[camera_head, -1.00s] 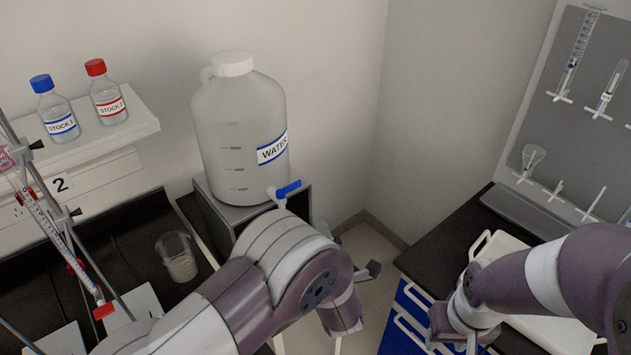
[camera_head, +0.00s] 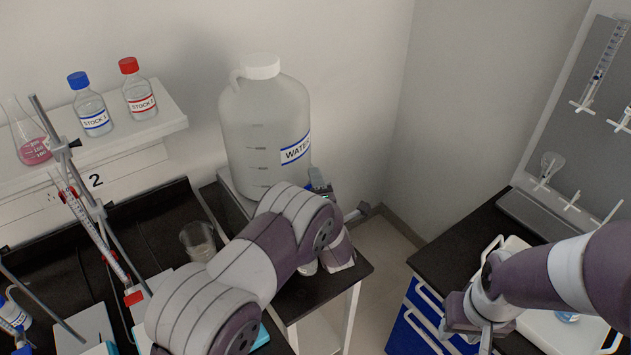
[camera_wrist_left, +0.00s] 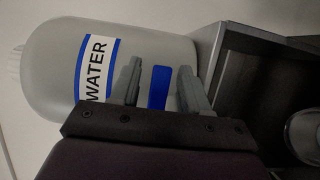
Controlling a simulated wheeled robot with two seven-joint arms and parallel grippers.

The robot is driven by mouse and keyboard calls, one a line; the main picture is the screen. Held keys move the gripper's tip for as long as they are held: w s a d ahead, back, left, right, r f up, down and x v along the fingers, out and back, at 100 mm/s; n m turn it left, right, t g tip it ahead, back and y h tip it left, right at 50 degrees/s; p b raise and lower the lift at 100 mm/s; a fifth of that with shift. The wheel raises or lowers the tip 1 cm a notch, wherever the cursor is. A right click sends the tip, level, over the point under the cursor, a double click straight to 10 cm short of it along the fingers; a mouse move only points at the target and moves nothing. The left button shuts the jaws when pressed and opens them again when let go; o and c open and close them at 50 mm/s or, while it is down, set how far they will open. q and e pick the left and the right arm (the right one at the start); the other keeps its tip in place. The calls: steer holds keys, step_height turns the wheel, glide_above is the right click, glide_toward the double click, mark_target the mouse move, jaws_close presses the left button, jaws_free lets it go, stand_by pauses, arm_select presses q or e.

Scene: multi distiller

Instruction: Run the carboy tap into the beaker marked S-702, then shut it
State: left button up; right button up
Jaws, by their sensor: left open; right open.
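The white carboy (camera_head: 265,130) labelled WATER stands on a raised stand. Its blue tap handle (camera_wrist_left: 158,88) shows between the two fingers of my left gripper (camera_wrist_left: 160,70) in the left wrist view. That gripper is open around the handle, with gaps on both sides. In the head view, my left gripper (camera_head: 318,184) and arm mostly hide the tap. A glass vessel (camera_wrist_left: 305,135) stands below, beside the stand; its marking cannot be read.
Stock bottles (camera_head: 91,105) and a pink flask (camera_head: 28,138) stand on the shelf at left. Clamp stands (camera_head: 90,200) rise from the left bench. A blue drawer unit (camera_head: 418,312) and a pegboard (camera_head: 575,120) are at right.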

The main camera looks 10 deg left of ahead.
arm_select(q)
jaws_close()
steer(key=shift+f, duration=0.1)
steer(key=shift+s+d+m+t+h+b, duration=0.15)
steer(key=shift+s+m+t+h+b, duration=0.15)
steer(key=shift+m+h+b, duration=0.95)
steer(key=shift+s+d+m+t+h+b, duration=0.2)
steer(key=shift+m+h+b, duration=0.6)
steer(key=shift+h, duration=0.9)
steer(key=shift+s+d+m+t+h+b, duration=0.2)
steer(key=shift+s+m+h+b, duration=0.15)
steer(key=shift+m+h+b, duration=0.75)
steer(key=shift+h, duration=0.55)
